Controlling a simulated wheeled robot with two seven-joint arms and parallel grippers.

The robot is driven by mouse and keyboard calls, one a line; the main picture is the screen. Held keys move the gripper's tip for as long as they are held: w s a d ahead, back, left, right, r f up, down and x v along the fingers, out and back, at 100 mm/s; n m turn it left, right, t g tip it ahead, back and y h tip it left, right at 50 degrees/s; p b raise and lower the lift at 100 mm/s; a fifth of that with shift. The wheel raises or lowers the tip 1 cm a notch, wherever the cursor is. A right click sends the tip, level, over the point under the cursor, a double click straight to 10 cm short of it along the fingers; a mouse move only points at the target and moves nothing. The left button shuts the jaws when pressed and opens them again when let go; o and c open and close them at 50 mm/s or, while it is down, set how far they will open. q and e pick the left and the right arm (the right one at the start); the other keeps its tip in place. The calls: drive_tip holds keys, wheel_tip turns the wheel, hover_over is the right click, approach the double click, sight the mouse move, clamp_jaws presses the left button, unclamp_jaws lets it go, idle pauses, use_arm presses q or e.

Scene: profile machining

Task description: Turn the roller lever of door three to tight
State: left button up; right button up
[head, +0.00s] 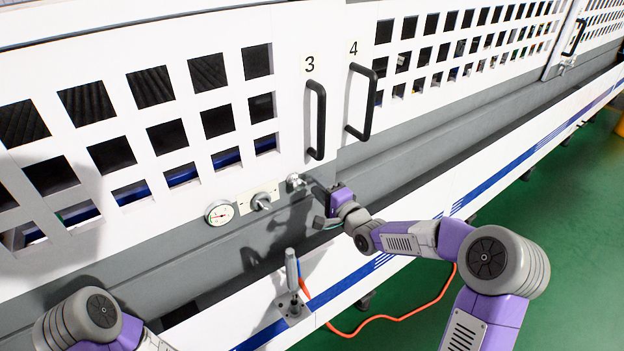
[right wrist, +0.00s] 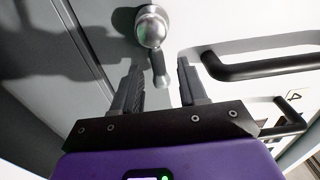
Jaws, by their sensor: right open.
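Door three (head: 292,90) is a white panel marked "3" with a black handle (head: 316,120). Below it, on the grey sill, is a small silver lever fitting (head: 296,181), which I take to be the roller lever. My right gripper (head: 314,187) is just right of the fitting. In the right wrist view the gripper (right wrist: 160,68) is open, and the arm's end appears in the gap between its fingers; contact cannot be told. My left gripper is out of view.
Left of the lever are a silver knob on a pale plate (head: 262,201) and a round gauge (head: 220,212). Door four's handle (head: 361,102) is to the right. An upright grey-handled tool (head: 292,270) stands in front, with an orange hose (head: 400,318) nearby.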

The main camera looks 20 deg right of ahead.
drive_tip(key=shift+x, duration=1.7)
drive_tip(key=shift+f, duration=0.1)
clamp_jaws()
